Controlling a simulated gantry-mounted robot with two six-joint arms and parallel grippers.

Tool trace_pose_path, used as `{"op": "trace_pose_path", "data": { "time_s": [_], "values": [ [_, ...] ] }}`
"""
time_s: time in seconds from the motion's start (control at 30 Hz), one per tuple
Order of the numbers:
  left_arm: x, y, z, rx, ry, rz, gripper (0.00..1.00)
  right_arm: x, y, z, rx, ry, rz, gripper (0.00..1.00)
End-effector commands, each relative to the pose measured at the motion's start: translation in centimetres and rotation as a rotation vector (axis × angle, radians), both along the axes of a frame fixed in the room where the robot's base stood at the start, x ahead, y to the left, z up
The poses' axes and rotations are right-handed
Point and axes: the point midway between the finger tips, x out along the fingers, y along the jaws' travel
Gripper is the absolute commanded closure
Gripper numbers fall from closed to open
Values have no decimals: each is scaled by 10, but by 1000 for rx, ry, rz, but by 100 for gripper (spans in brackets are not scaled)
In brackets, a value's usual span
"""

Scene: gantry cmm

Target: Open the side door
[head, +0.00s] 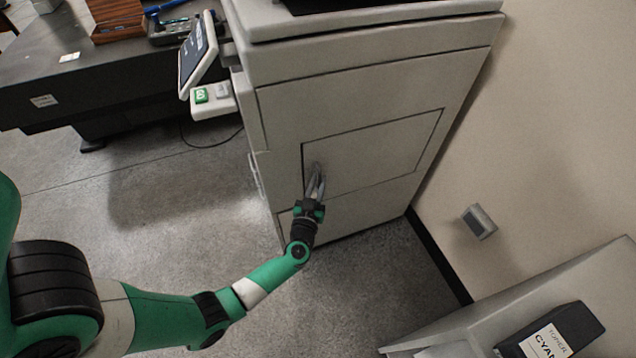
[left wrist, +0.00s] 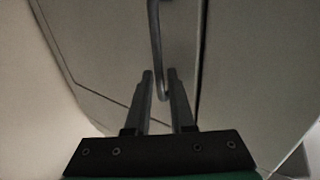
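The side door (head: 385,145) is a beige panel outlined by thin dark seams on the side of the printer. It looks shut, flush with the body around it. My left gripper (head: 317,180) is at the door's left edge, where its fingers cover much of the handle. In the left wrist view, the grey bar handle (left wrist: 155,40) comes down from the top and its lower end lies between the two fingertips (left wrist: 160,78). The fingers are apart with a gap around the thin bar; a firm grip does not show. My right gripper is not in view.
The printer body (head: 380,75) stands near a beige wall (head: 540,130) on its right. A control panel (head: 197,55) juts out at its left. A toner box (head: 555,335) lies on a cabinet at bottom right. Grey floor (head: 180,200) is free on the left.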

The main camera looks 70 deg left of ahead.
Motion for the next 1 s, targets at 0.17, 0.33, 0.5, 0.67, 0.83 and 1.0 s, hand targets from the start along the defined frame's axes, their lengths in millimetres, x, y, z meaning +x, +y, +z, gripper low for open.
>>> {"op": "trace_pose_path", "data": {
  "time_s": [0.17,0.33,0.5,0.67,0.83,1.0],
  "values": [
    [0,0,0,0,0,0,100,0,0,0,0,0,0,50],
    [0,0,0,0,0,0,100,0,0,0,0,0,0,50],
    [0,0,0,0,0,0,100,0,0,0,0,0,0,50],
    [0,0,0,0,0,0,100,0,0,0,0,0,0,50],
    [0,0,0,0,0,0,100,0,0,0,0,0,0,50],
    [0,0,0,-1,1,0,100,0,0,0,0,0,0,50]
  ]
}}
